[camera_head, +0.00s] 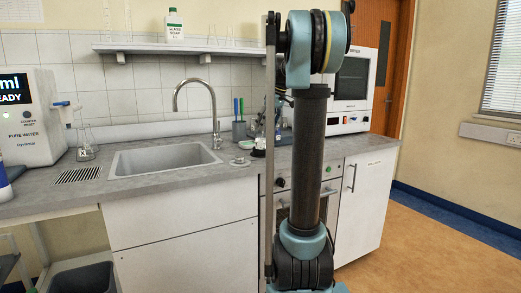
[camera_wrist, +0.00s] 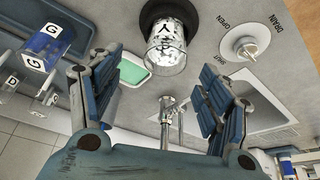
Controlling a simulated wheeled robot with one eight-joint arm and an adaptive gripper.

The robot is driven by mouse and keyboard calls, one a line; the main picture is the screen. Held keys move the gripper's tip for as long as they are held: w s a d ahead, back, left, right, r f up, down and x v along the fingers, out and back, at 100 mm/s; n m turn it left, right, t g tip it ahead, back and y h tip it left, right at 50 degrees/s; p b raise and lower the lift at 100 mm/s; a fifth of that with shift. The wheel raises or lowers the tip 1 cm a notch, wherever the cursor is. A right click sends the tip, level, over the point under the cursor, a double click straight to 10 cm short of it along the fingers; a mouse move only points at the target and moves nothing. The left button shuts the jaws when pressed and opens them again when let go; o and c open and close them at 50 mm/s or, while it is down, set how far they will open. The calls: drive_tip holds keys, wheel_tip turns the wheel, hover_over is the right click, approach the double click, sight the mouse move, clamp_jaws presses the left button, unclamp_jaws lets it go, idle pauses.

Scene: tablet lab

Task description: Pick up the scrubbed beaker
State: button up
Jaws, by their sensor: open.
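A clear glass beaker (camera_wrist: 167,52) marked Y, with dark specks or patterns showing on its wall, stands at the top middle of the wrist view. A black round base (camera_wrist: 151,14) shows at its far end. My gripper (camera_wrist: 157,82) is open, with a finger on each side of the picture. The beaker lies beyond the fingertips, roughly between them, and nothing is held. In the head view my arm hides the gripper and most of this spot. I cannot tell for sure whether this is the scrubbed beaker.
A drain knob (camera_wrist: 246,46) is right of the beaker. A green-topped tray (camera_wrist: 135,70) lies left of it. Blue-filled glassware (camera_wrist: 45,42) marked G stands further left. The sink (camera_head: 165,158), its tap (camera_head: 214,115) and a flask marked X (camera_head: 85,152) are left of my arm.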

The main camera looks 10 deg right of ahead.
sight(261, 140)
drive_tip(key=shift+s+x, duration=0.2)
drive_tip(key=shift+x, duration=2)
drive_tip(key=shift+s+x, duration=0.15)
drive_tip(key=shift+x, duration=2.1)
drive_tip(key=shift+a, duration=0.1)
drive_tip(key=c, duration=1.2)
